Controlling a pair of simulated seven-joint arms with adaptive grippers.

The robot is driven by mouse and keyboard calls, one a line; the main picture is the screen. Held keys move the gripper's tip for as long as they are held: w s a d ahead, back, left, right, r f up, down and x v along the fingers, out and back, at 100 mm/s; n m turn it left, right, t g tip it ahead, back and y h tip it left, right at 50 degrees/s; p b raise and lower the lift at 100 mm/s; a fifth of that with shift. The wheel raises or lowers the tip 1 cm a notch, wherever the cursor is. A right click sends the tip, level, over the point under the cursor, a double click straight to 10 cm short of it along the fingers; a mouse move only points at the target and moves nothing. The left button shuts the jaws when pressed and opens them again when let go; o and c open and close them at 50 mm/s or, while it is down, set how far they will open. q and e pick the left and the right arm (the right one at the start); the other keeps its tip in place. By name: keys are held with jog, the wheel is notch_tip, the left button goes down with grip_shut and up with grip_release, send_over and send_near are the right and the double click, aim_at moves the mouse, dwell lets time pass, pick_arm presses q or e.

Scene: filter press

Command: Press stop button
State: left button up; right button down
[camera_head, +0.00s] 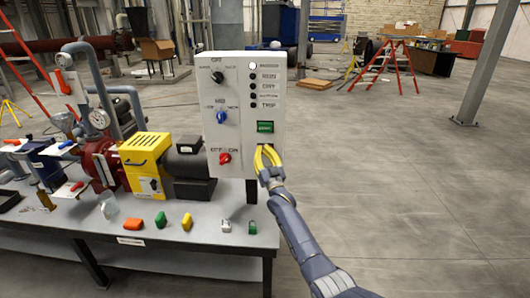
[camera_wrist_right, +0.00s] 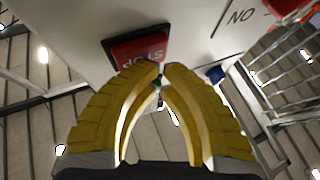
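The white control panel (camera_head: 243,105) stands upright at the back of the bench. The red stop button (camera_wrist_right: 138,50), in a dark square frame, shows in the right wrist view with its lettering upside down. In the head view it is hidden behind my right gripper (camera_head: 266,148), just below the green button (camera_head: 265,127). My right gripper (camera_wrist_right: 163,68) has its yellow fingers drawn together at the tips, with nothing seen held. The tips overlap the button's lower right edge in the wrist view; I cannot tell whether they touch it. My left gripper is not in view.
The panel also carries a black knob (camera_head: 217,77), a blue knob (camera_head: 221,117), a red knob (camera_head: 225,158) and a column of lamps, the top one (camera_head: 252,65) lit white. A yellow pump guard (camera_head: 146,160) stands left. Open floor lies right.

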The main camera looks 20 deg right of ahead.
jog(key=shift+w, duration=0.15)
dwell(0.5)
jog(key=shift+s+a, duration=0.3)
jog(key=shift+s, duration=0.65)
jog(key=shift+s+a, duration=0.3)
jog(key=shift+s, duration=0.5)
jog(key=shift+s+a, duration=0.3)
jog(key=shift+s, duration=0.45)
jog(key=shift+s+a, duration=0.3)
jog(key=shift+s, duration=0.5)
